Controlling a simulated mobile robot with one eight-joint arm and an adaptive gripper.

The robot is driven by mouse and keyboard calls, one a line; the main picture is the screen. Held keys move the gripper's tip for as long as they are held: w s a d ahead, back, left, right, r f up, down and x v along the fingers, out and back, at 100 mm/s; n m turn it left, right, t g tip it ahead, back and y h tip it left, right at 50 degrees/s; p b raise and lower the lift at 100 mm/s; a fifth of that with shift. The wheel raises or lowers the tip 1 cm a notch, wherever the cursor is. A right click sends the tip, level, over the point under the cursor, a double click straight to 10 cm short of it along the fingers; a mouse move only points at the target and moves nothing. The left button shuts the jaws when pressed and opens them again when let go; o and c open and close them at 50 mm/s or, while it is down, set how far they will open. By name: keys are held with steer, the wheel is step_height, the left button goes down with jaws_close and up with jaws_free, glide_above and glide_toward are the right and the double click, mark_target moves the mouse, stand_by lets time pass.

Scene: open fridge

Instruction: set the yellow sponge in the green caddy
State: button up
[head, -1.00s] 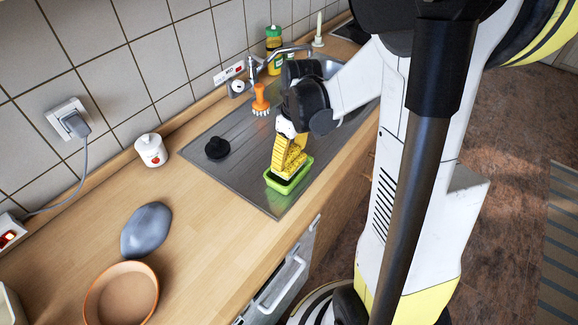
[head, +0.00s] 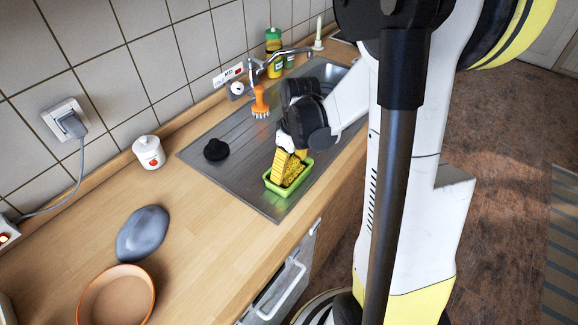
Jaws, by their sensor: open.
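The green caddy (head: 284,193) stands on the steel drainboard, near its front edge. The yellow sponge (head: 294,172) is in the caddy, tilted, with its upper part above the rim. My gripper (head: 286,166) reaches down over the caddy from above. Its yellow ridged fingers are open and close beside the sponge; whether they touch it I cannot tell. The fingers and the sponge are similar in colour, and the fingers hide part of the sponge.
A black sink plug (head: 216,150) and an orange brush (head: 260,103) are on the drainboard behind the caddy. A tap (head: 270,64) and a bottle (head: 273,42) stand farther back. A grey stone-like object (head: 143,232), an orange-rimmed bowl (head: 117,299) and a white jar (head: 148,151) are on the counter.

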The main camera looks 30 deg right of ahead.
mark_target(293, 167)
step_height(293, 167, up, 12)
steer(key=s+p, duration=0.1)
steer(key=p, duration=0.3)
steer(key=s+a+r+m+t, duration=0.2)
steer(key=s+a+r+t, duration=0.1)
steer(key=s+a+r, duration=0.1)
steer(key=s+a+r+m+t, duration=0.2)
steer(key=s+a+r, duration=0.2)
steer(key=a, duration=0.5)
steer(key=shift+s+a+t, duration=0.25)
steer(key=shift+s+t, duration=0.15)
steer(key=shift+s, duration=0.5)
step_height(293, 167, down, 6)
steer(key=b, duration=0.6)
steer(key=shift+f, duration=0.1)
